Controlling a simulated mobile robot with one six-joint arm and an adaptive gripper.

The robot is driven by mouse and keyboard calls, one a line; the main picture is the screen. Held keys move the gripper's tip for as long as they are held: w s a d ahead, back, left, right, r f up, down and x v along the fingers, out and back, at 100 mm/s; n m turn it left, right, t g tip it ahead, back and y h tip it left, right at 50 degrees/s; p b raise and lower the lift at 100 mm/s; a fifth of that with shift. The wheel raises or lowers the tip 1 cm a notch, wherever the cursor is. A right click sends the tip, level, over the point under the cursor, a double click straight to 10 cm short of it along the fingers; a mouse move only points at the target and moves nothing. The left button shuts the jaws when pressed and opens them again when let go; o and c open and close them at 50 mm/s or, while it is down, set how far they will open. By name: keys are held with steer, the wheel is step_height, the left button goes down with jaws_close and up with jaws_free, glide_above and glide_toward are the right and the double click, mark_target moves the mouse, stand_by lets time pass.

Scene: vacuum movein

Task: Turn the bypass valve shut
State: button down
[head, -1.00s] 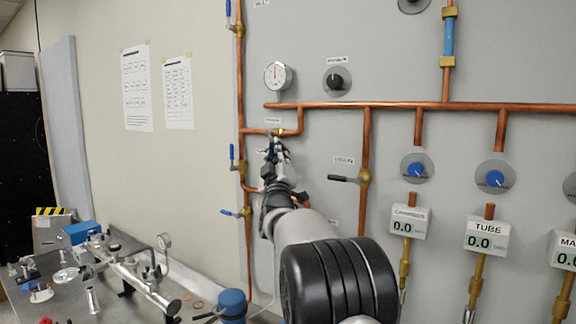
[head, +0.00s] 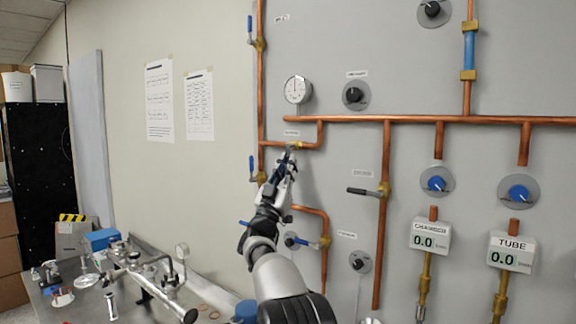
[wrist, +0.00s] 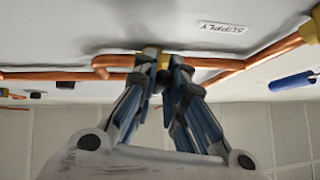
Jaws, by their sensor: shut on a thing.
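A brass valve (head: 295,146) sits on the short copper branch below the main pipe, with a small label above it too small to read in the head view. My gripper (head: 288,160) is at this valve from below and is shut on its handle, which the fingers mostly hide. In the wrist view the fingertips (wrist: 166,62) close in front of the brass body (wrist: 150,60); a label (wrist: 222,28) nearby seems to read SUPPLY. I cannot tell from the labels which valve is the bypass valve, nor this handle's exact angle.
Close by are a black-handled valve (head: 383,190) to the right, a blue-handled valve (head: 325,242) below, and blue levers on the left pipe (head: 262,100). A gauge (head: 297,89) is above. A bench (head: 95,300) with metal fittings stands lower left.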

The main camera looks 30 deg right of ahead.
stand_by(0.4)
steer(key=c, duration=1.6)
jaws_free()
steer(key=shift+c, duration=0.2)
steer(key=v, duration=1.2)
steer(key=shift+r, duration=0.1)
